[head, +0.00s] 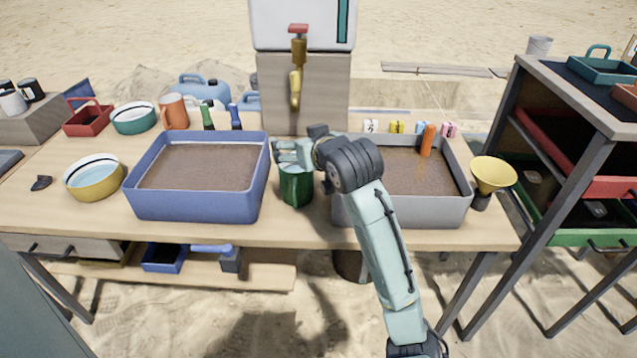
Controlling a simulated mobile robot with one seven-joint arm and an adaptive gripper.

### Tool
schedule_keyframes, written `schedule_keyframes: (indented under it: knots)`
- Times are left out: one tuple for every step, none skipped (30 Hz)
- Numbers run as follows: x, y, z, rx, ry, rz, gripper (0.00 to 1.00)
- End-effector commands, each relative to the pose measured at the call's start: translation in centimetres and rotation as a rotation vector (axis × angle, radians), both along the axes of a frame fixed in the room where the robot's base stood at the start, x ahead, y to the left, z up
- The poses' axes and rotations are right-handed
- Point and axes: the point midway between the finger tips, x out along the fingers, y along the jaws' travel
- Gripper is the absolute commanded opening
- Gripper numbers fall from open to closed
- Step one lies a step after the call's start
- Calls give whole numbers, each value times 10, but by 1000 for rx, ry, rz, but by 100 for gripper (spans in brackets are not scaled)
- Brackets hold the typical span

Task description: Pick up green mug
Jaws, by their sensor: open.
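The green mug (296,188) stands upright on the wooden table between the blue basin and the grey basin. My gripper (284,158) is above and at the upper left of the mug, its fingers over or close to the rim. My arm comes up from the lower right across the grey basin. The gripper is open. It covers part of the mug's top, and I cannot tell whether the fingers touch the mug or where its handle is.
The blue basin (133,193) is close on the left, the grey basin (420,213) close on the right; both hold brown water. A tap (297,80) stands behind. An orange mug (174,112), a yellow bowl (92,187) and a yellow funnel (491,175) stand farther out.

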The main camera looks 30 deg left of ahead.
Motion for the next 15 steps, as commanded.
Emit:
schedule_keyframes:
  knots:
    - [0, 0, -9, -3, 8, 0, 91]
    - [0, 0, -15, -2, 7, 1, 91]
    - [0, 0, -23, -2, 8, 0, 91]
    - [-1, -1, -29, 0, 9, -1, 91]
    - [0, 0, -36, -1, 8, 0, 91]
    - [0, -1, -45, -1, 8, 0, 91]
    - [0, -1, -50, 1, 8, -1, 91]
    - [-1, 0, -57, 0, 7, 0, 91]
    - [0, -1, -64, 1, 7, -1, 91]
    - [0, -1, -69, 1, 6, -2, 91]
    - [0, 0, -74, 1, 5, -1, 91]
    - [-1, 1, -79, 2, 3, 1, 91]
    - [2, 5, -77, 0, 1, 2, 91]
    - [4, 8, -77, 0, 0, 2, 91]
    - [6, 10, -79, 1, -1, 1, 91]
